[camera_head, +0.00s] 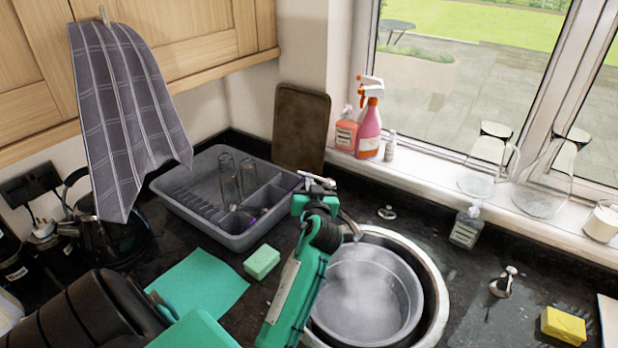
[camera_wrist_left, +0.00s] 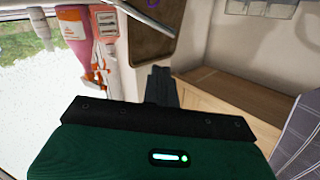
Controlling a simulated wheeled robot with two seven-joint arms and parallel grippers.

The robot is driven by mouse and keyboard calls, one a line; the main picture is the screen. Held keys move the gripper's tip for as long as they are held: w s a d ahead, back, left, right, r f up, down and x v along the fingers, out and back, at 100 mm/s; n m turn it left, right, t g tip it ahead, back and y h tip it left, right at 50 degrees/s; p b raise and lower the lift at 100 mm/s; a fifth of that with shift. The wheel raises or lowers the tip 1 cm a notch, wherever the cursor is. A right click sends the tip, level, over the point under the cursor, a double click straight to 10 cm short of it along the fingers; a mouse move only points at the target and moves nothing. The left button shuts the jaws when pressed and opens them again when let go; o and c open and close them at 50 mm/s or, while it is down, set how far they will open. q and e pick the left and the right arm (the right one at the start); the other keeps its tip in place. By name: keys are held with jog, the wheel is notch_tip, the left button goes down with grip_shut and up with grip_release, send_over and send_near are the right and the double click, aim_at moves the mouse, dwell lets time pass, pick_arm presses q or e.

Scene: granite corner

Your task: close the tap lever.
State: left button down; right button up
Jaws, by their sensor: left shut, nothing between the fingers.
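The silver tap lever (camera_head: 317,180) shows behind the sink, just past the tip of my left gripper (camera_head: 316,193). The tap spout (camera_head: 351,227) curves down towards the round sink, partly hidden by my green arm. In the left wrist view the two dark fingers (camera_wrist_left: 161,86) are together and hold nothing. A slim metal bar, which looks like the lever (camera_wrist_left: 143,17), runs at the top of that view beyond the fingers. I cannot tell whether the gripper touches the lever. My right gripper is out of view.
A grey basin (camera_head: 365,292) with whitish patches inside sits in the steel sink (camera_head: 436,283). A grey dish rack (camera_head: 190,203) with glasses stands left of the tap. A brown board (camera_head: 300,130) leans behind it. A green sponge (camera_head: 262,262) lies beside my arm.

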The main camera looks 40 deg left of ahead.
pick_arm(q)
jog(key=d+r+m+y, duration=0.1)
jog(key=d+r+m, duration=0.1)
jog(key=d, duration=0.2)
jog(key=g+p, duration=0.1)
jog(key=p, duration=0.4)
send_over(309, 174)
jog(key=s+d, duration=0.1)
jog(key=d, duration=0.2)
jog(key=f, duration=0.2)
jog(key=s+a+f, duration=0.1)
jog(key=f, duration=0.1)
jog(key=shift+s+a+f+p, duration=0.1)
jog(key=shift+p, duration=0.3)
jog(key=shift+y, duration=0.3)
